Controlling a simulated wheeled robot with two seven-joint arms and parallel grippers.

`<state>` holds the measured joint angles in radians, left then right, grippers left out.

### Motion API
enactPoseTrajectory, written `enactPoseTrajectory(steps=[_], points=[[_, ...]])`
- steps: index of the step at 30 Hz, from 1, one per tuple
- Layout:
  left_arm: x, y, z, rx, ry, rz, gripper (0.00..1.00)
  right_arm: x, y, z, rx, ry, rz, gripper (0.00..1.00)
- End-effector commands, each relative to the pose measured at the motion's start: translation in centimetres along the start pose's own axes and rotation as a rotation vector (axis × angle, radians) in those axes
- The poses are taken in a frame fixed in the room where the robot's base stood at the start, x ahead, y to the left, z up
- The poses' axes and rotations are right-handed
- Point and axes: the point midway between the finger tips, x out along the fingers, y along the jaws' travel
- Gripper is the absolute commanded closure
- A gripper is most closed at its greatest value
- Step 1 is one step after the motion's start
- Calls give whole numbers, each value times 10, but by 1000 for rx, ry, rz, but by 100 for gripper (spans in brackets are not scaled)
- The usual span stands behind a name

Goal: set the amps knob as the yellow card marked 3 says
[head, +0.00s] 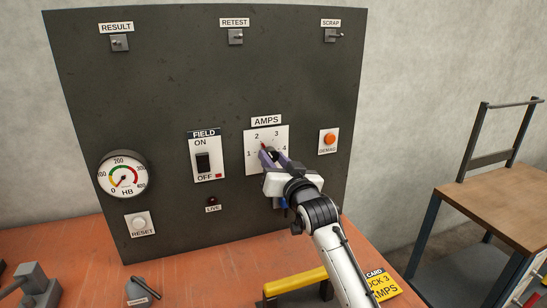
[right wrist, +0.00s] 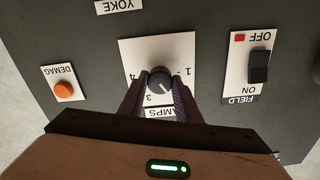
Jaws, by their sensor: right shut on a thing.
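The amps knob (right wrist: 160,79) is a dark round knob on a white plate (head: 281,137) marked 1 to 4. My right gripper (head: 269,158) is shut on the knob, one finger on each side, as the right wrist view also shows. The knob's pointer line appears to point toward the 2, though a finger hides that numeral in the right wrist view. The yellow card (head: 382,287) lies on the bench at lower right. Its text reads "OCK 3" and "AMPS", partly covered by my right arm. My left gripper is not in view.
The dark panel also carries the field switch (head: 203,162), orange demag button (head: 329,139), HB gauge (head: 123,175) and reset button (head: 139,223). A yellow-handled yoke (head: 295,284) and grey parts (head: 35,284) lie on the orange bench. A wooden-topped cart (head: 505,215) stands right.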

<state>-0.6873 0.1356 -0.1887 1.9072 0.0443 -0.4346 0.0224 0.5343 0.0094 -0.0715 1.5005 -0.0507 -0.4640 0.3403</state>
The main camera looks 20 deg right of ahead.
Motion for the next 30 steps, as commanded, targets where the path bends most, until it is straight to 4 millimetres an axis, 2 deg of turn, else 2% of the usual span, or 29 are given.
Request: enactPoseTrajectory(steps=[14, 15, 18, 26, 30], points=[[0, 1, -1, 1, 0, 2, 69, 0, 0, 0, 13, 0, 0, 92], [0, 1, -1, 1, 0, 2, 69, 0, 0, 0, 12, 0, 0, 65], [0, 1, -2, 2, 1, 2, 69, 0, 0, 0, 12, 0, 0, 51], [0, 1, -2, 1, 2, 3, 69, 0, 0, 0, 11, 0, 0, 51], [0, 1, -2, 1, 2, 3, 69, -7, 0, 1, 11, -1, 0, 51]])
